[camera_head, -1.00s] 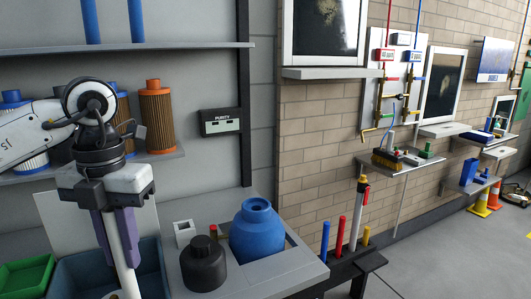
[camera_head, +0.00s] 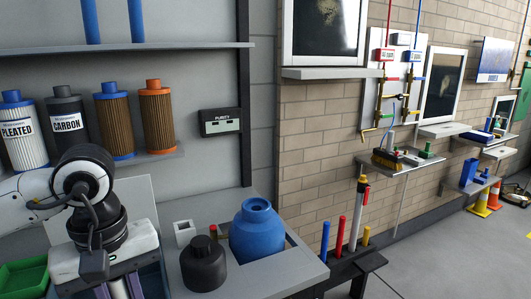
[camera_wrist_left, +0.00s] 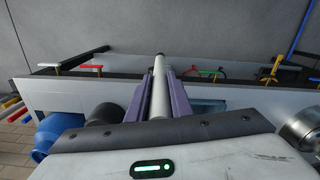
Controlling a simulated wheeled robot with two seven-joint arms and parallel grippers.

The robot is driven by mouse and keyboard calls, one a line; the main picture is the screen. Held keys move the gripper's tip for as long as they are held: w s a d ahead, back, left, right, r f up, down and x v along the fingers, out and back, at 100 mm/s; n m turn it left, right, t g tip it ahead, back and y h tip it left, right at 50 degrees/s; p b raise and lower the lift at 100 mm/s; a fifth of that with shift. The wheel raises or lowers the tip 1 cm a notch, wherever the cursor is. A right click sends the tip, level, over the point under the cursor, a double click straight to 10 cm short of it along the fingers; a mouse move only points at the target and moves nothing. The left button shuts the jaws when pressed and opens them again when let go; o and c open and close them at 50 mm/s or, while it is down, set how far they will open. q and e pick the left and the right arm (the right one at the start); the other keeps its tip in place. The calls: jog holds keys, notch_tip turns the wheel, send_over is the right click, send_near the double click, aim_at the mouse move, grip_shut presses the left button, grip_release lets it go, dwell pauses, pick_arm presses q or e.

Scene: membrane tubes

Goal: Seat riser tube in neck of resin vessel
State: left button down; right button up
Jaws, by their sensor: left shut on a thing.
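The riser tube is a pale grey-white pipe (camera_wrist_left: 158,85), held between the two purple fingers of my left gripper (camera_wrist_left: 159,95) in the left wrist view. In the head view my left gripper (camera_head: 118,288) is low at the bottom left, its fingers cut off by the frame edge, with a short piece of tube between them. The resin vessel (camera_head: 257,232) is blue and stands in the grey bench to the right of the gripper, its round neck facing up. It also shows in the left wrist view (camera_wrist_left: 62,132) at the left. My right gripper is not in view.
A black bottle (camera_head: 203,263) stands between my gripper and the vessel. A small white block (camera_head: 184,232) is behind it. Filter cartridges (camera_head: 110,120) line the shelf above my arm. A green tray (camera_head: 22,278) is at bottom left.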

pick_arm(q)
jog(key=s+f+m, duration=0.4)
jog(key=f+m, duration=0.2)
jog(key=m, duration=0.1)
jog(key=shift+d+f, duration=0.25)
jog(key=shift+d, duration=0.1)
jog(key=shift+a, duration=0.1)
